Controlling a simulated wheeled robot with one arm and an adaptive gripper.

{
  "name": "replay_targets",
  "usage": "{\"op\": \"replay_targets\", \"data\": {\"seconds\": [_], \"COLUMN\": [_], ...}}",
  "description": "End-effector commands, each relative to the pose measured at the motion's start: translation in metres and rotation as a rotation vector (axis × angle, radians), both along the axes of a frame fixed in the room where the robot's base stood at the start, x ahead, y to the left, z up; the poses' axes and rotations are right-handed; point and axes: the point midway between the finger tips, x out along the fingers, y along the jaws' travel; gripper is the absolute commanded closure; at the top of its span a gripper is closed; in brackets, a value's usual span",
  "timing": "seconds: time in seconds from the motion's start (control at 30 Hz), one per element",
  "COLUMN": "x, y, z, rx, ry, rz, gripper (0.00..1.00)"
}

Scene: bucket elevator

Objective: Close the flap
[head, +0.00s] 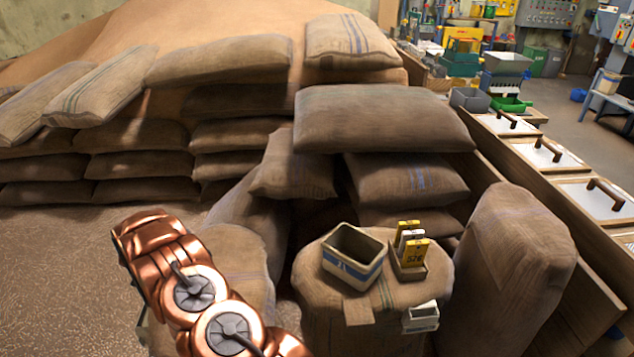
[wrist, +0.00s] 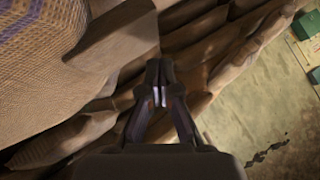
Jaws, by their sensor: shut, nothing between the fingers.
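No flap can be made out for certain. In the head view, several white lids with dark handles lie flat in a row along a wooden bin at the right; the nearer ones are the middle lid (head: 526,151) and the front lid (head: 583,200). I cannot tell whether one of them is the flap. My gripper (wrist: 157,88) shows in the wrist view, its fingers together and empty. It is in front of burlap sacks (wrist: 110,45). In the head view my copper arm is at the lower left, and the gripper is not visible there.
A sack stool (head: 330,300) holds a striped box (head: 345,262) and a holder with yellow cards (head: 412,250). An upright sack (head: 515,265) stands beside it. Stacked sacks (head: 385,118) and a grain heap fill the back. Floor (head: 60,270) is open at the left.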

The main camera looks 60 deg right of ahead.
Motion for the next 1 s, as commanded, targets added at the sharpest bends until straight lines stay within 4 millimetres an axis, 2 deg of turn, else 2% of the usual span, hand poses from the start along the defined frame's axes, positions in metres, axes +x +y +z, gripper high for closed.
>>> {"op": "replay_targets", "data": {"seconds": [0.03,0.1,0.3,0.87,1.0], "x": [0.001,0.002,0.004,0.001,0.0], "y": [0.0,0.001,0.002,0.005,0.006], "z": [-0.011,-0.018,-0.031,-0.043,-0.038], "rx": [0.0,0.0,-0.001,0.005,0.006], "ry": [0.001,0.001,-0.001,0.013,0.015], "rz": [-0.001,-0.001,0.001,0.004,0.004], "gripper": [1.0,1.0,1.0,1.0,1.0]}}
